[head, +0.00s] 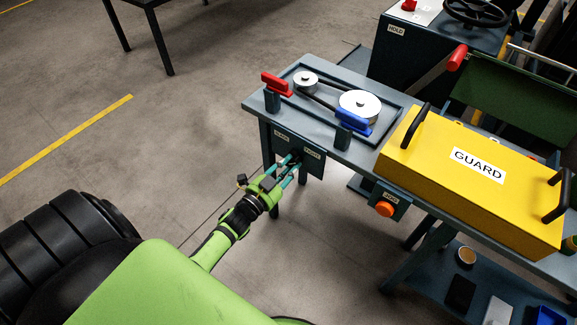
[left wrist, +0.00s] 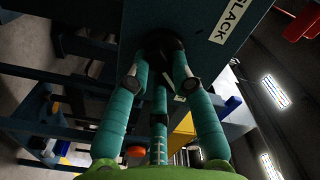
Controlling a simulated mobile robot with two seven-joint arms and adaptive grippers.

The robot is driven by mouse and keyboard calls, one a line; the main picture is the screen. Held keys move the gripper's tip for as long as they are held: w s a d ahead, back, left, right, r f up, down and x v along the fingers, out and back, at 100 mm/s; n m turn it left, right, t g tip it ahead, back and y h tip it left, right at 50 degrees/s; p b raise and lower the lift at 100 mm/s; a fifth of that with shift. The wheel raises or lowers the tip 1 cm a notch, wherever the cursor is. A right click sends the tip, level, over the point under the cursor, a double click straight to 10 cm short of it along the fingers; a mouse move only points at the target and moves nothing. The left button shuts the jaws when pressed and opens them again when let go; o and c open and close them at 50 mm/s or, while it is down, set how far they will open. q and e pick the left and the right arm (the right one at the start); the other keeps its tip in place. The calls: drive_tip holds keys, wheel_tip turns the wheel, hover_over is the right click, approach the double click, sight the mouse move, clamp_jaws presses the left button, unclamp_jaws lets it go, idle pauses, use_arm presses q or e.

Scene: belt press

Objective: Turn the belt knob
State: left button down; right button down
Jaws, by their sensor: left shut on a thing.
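The belt knob is a dark round knob (left wrist: 164,43) on the front panel under the bench. It shows in the left wrist view beside a white SLACK label (left wrist: 231,17). My left gripper (head: 287,165), green with teal fingers, reaches the panel from the front left in the head view. Its fingers (left wrist: 160,68) are shut on the knob, which they partly hide. In the head view the knob is mostly hidden by the fingers. The panel (head: 313,164) carries small labels on both sides of the knob. My right gripper is not in view.
On the bench are two pulleys (head: 360,104) with a belt, a red-handled clamp (head: 277,85) and a blue-handled one (head: 353,123). A yellow GUARD cover (head: 455,203) sits to the right. An orange button (head: 384,209) is right of the panel.

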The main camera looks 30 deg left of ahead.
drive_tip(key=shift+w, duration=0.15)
use_arm(q)
drive_tip(key=c, duration=1.1)
unclamp_jaws()
drive_tip(key=shift+o, duration=0.2)
drive_tip(key=shift+s, duration=0.15)
drive_tip(key=s, duration=1.1)
drive_tip(key=shift+s+a, duration=0.35)
drive_tip(key=shift+a, duration=0.1)
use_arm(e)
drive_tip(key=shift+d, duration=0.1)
